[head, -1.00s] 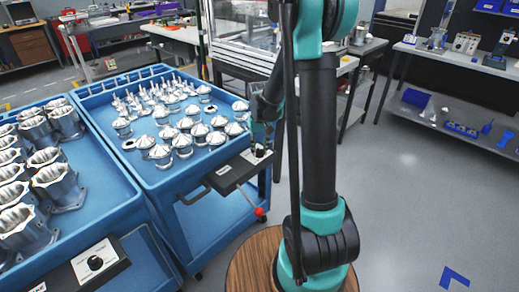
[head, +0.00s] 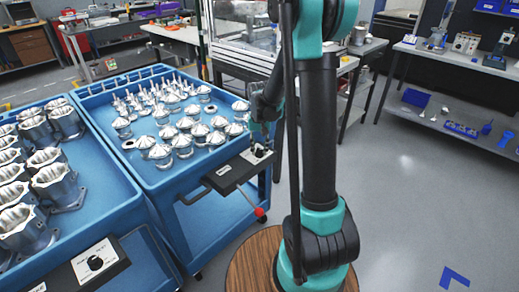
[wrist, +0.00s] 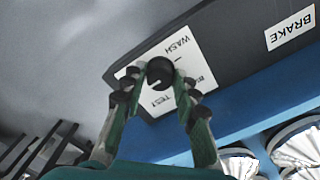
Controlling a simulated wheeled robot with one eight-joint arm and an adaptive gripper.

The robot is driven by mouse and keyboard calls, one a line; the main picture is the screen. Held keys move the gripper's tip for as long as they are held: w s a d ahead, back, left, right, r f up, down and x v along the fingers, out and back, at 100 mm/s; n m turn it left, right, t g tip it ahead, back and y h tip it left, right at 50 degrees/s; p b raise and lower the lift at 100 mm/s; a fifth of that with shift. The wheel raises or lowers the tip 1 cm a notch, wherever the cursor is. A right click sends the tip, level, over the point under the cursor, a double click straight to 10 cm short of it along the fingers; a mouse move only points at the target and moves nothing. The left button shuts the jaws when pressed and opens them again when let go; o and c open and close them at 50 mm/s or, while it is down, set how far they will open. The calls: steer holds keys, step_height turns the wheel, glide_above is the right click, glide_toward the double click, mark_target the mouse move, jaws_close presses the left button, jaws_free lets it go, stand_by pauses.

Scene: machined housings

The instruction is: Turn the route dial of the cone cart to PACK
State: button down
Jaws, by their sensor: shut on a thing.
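The cone cart (head: 150,180) is blue, and its tray holds several shiny cone parts (head: 182,125). Its dark control panel (head: 233,170) is on the near edge. The route dial, a round black knob (wrist: 160,71), sits on a white plate in the wrist view. WASH and TEST can be read on the plate; another label is partly covered by a finger, and PACK cannot be read. My gripper (wrist: 163,85) has its fingers closed on either side of the knob. In the head view my gripper (head: 262,135) is at the panel's right end. Which label the dial points to is unclear.
A BRAKE label (wrist: 290,29) is on the same panel, and a red-ended lever (head: 260,212) hangs below it. A second blue cart (head: 110,215) with housings and its own dial (head: 95,263) stands to the left.

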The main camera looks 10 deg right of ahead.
mark_target(260, 150)
steer(key=c, duration=1.1)
jaws_free()
steer(key=shift+c, duration=0.2)
step_height(260, 150, up, 12)
steer(key=s+d+f+n+t, duration=0.1)
steer(key=s+f, duration=0.3)
steer(key=s, duration=0.7)
steer(key=s+d+f+n+t, duration=0.1)
steer(key=s+d+f+t, duration=0.2)
steer(key=s, duration=0.8)
step_height(260, 150, down, 2)
steer(key=shift+f, duration=0.25)
